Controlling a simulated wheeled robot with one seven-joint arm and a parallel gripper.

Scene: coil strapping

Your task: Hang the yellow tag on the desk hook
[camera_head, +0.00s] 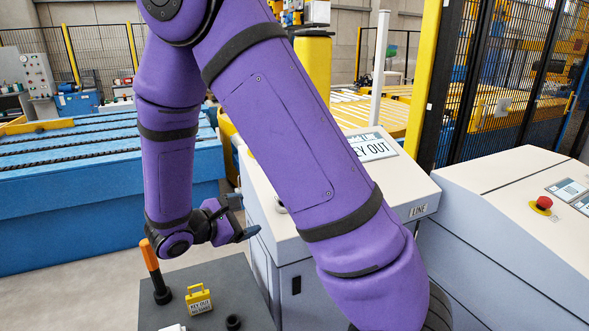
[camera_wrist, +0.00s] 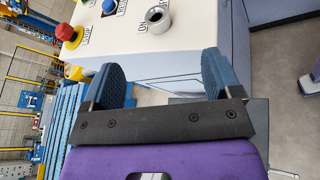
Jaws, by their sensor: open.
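The yellow tag (camera_head: 199,300), shaped like a padlock with a "KEY OUT" label, stands on a dark grey top at the lower left of the head view. My gripper (camera_head: 243,216) is above and to the right of it, pointing right toward the desk. Its two blue pads are apart and empty in the wrist view (camera_wrist: 160,76). The pale desk (camera_head: 260,195) is partly behind my arm and bears a "KEY OUT" sign (camera_head: 375,148). I cannot make out the desk hook in either view; my arm covers part of the desk.
An orange-handled tool (camera_head: 151,257) stands left of the tag, and a black cup-like piece (camera_head: 233,322) right of it. The wrist view shows a red button (camera_wrist: 65,31), a blue button (camera_wrist: 109,6) and a key switch (camera_wrist: 156,17) on the desk. A blue conveyor (camera_head: 90,210) stands behind.

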